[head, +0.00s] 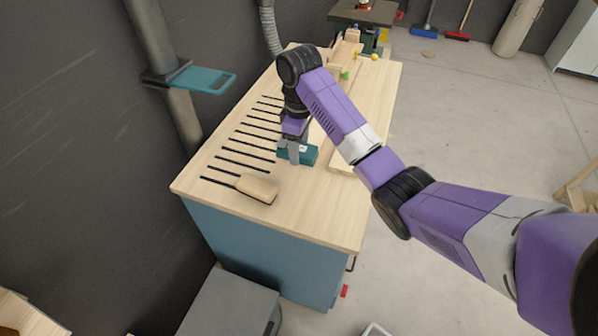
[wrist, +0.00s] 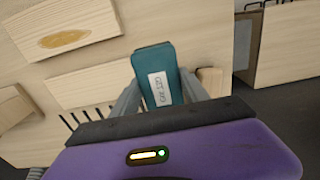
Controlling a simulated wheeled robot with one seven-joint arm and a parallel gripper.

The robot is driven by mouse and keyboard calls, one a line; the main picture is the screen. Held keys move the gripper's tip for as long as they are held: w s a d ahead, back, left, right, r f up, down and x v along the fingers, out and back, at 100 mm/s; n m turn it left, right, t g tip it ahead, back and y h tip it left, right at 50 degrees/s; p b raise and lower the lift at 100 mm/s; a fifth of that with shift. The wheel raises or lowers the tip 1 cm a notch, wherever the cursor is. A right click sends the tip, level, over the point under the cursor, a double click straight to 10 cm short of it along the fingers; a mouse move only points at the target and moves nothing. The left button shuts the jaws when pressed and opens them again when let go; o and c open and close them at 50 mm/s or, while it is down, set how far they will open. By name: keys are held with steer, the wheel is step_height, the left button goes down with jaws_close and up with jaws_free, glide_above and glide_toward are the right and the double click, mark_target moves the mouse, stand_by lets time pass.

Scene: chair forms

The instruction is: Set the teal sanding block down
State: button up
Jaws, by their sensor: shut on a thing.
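The teal sanding block (head: 305,154) is in my gripper (head: 293,150), over the wooden workbench top (head: 318,211). In the wrist view the teal sanding block (wrist: 156,62) shows a white label with dark lettering, and the grey fingers of my gripper (wrist: 160,92) press on its two sides. In the head view the block looks low over the bench, but I cannot tell whether it touches the top.
A row of dark slots (head: 247,138) runs along the bench's left side. A wooden block (head: 257,188) lies at the near end. Wooden boards (wrist: 88,77) lie nearby. A teal wall bracket (head: 205,80) juts out at left. The near right bench top is clear.

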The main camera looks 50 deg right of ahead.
mark_target(299, 179)
step_height(299, 179, down, 4)
steer(key=shift+s+r+b, duration=0.1)
steer(key=shift+b, duration=1.1)
steer(key=shift+f+b, duration=0.35)
steer(key=shift+f, duration=2.55)
steer(key=shift+f, duration=0.1)
steer(key=o, duration=1.3)
